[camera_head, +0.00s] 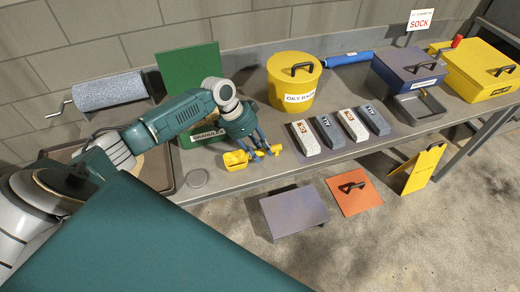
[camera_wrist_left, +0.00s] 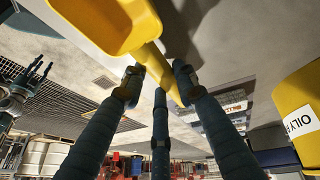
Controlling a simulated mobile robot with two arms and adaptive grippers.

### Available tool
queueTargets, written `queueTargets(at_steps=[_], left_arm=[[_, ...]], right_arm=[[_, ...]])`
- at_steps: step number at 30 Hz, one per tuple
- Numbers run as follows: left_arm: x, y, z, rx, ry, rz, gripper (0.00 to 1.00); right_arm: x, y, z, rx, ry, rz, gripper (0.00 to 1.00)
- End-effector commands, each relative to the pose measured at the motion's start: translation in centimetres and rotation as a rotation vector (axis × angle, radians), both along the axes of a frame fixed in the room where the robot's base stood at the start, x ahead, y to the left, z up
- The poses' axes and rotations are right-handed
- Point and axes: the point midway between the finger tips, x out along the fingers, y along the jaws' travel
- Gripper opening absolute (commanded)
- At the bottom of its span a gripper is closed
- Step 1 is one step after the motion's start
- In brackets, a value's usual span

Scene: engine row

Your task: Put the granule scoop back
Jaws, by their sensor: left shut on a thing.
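The yellow granule scoop (camera_head: 235,161) is in my left gripper (camera_head: 265,148), held by its handle above the table's front edge, its bowl toward the left. In the left wrist view my left gripper (camera_wrist_left: 158,78) is shut on the scoop's handle, and the scoop's bowl (camera_wrist_left: 100,22) fills the top left. The green granule bin (camera_head: 188,139), with a white label, stands behind and left of the scoop. My left arm hides most of the bin and its inside. A green panel (camera_head: 187,66) stands upright behind it.
A yellow oily-rag bin (camera_head: 294,88) stands right of my left gripper. Several small grey and white packs (camera_head: 305,139) lie at the table's front. A blue box (camera_head: 408,65) is further right.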

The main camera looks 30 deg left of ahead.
Motion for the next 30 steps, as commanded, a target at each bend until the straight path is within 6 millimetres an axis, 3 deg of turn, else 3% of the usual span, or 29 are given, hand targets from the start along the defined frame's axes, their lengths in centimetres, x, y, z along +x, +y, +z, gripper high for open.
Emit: queueTargets(at_steps=[2,3,5,17,30], left_arm=[[0.0,0.0,0.0,0.0,0.0,0.0,0.06],[0.0,0.0,0.0,0.0,0.0,0.0,0.37],[0.0,0.0,0.0,0.001,0.001,0.0,0.48],[-0.1,0.4,0.7,0.002,-0.001,0.0,0.48],[-1.6,3.6,8.5,0.003,-0.002,-0.001,0.48]], right_arm=[[0.0,0.3,-0.1,0.004,0.0,0.0,0.4],[0.0,0.5,0.0,0.005,0.0,0.0,0.4],[0.0,0.8,0.0,0.009,0.0,0.0,0.4],[0.0,1.1,-0.2,0.012,0.0,0.002,0.4],[0.1,0.2,-1.9,0.003,-0.001,0.001,0.4]])
